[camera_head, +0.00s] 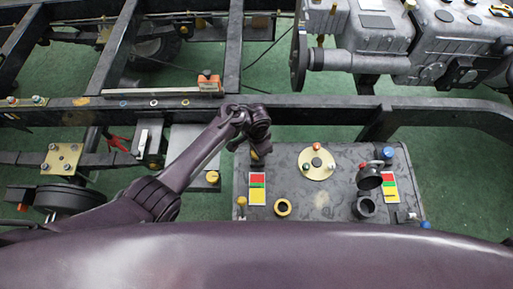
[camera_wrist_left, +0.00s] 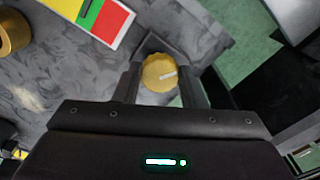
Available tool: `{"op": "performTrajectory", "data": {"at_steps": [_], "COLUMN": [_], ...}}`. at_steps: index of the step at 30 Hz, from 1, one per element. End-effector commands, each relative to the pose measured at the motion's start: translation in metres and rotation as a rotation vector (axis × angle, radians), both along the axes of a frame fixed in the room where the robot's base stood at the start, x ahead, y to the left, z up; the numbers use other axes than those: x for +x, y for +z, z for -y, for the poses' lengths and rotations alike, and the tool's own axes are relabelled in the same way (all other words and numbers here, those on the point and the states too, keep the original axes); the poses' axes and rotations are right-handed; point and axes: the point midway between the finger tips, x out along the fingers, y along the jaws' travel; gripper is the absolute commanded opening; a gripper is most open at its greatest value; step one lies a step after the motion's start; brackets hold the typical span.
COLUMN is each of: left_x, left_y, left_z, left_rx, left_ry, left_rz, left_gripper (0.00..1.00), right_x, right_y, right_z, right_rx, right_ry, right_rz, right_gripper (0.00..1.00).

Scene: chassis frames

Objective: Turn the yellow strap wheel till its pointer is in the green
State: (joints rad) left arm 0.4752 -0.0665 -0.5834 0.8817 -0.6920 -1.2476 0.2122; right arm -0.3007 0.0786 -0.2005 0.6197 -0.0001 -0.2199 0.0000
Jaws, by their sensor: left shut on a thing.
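The yellow strap wheel (camera_wrist_left: 158,66) is a small round knob with a short white pointer mark (camera_wrist_left: 168,76) on its top. In the left wrist view the mark lies on the wheel's right half. My left gripper (camera_wrist_left: 161,84) is shut on the wheel, one finger on each side. In the head view the gripper (camera_head: 257,146) reaches down over the grey panel's upper left corner and hides most of the wheel (camera_head: 255,155). A card with red, green and yellow bands (camera_wrist_left: 93,16) lies at the wheel's upper left, apart from it. My right gripper is not in view.
An engine (camera_head: 400,45) stands at the back right.

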Motion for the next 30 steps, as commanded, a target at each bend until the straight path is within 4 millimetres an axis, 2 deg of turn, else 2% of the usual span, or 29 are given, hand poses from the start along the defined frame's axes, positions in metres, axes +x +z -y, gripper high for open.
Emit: {"op": "performTrajectory", "data": {"at_steps": [17,18,22,30], "left_x": [0.0003,0.0003,0.0003,0.0002], "left_y": [-0.0003,-0.0003,-0.0002,0.0007], "left_z": [-0.0006,-0.0007,-0.0005,-0.0001], "left_rx": [0.001,0.001,0.001,0.0], "left_ry": [-0.034,-0.034,-0.034,-0.034], "left_rz": [0.0,0.0,-0.001,0.0], "left_gripper": [0.14,0.42,0.59,0.59], "right_x": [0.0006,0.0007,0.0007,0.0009], "right_y": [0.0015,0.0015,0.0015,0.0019], "right_z": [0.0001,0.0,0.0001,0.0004], "right_rx": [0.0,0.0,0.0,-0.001], "right_ry": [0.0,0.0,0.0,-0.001], "right_rz": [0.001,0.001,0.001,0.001], "right_gripper": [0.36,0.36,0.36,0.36]}}
